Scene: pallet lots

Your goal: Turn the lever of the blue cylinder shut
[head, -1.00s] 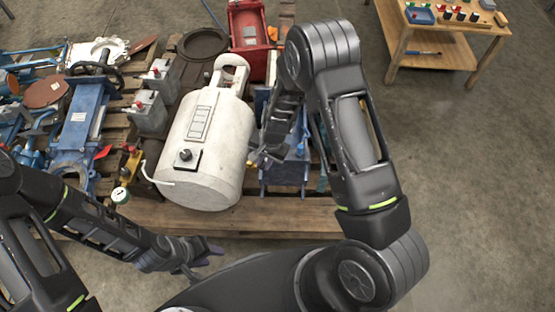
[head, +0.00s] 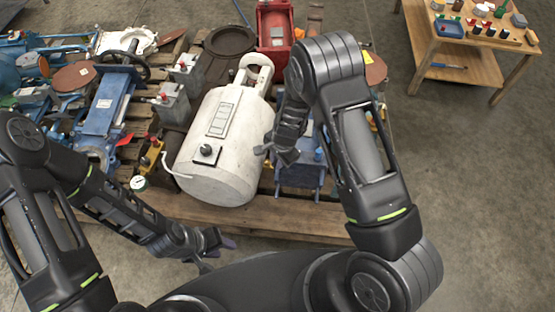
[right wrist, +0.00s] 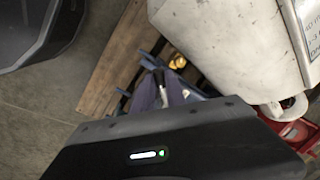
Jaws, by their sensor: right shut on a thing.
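The blue cylinder (head: 302,177) stands at the front of the pallet, right of the white tank, and is partly hidden by my right arm. Its lever (right wrist: 158,78), with a dark grip, shows in the right wrist view. My right gripper (head: 273,155) is beside the white tank above the blue cylinder. The fingertip contact is partly hidden. My left gripper (head: 216,252) is empty in front of the pallet, its fingers spread.
The white tank (head: 212,150) stands close left of my right gripper. A pressure gauge (head: 138,183), a blue machine (head: 105,110) and a red crate (head: 273,28) crowd the pallet (head: 300,214). A wooden table (head: 480,62) stands at the back right. The floor at right is clear.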

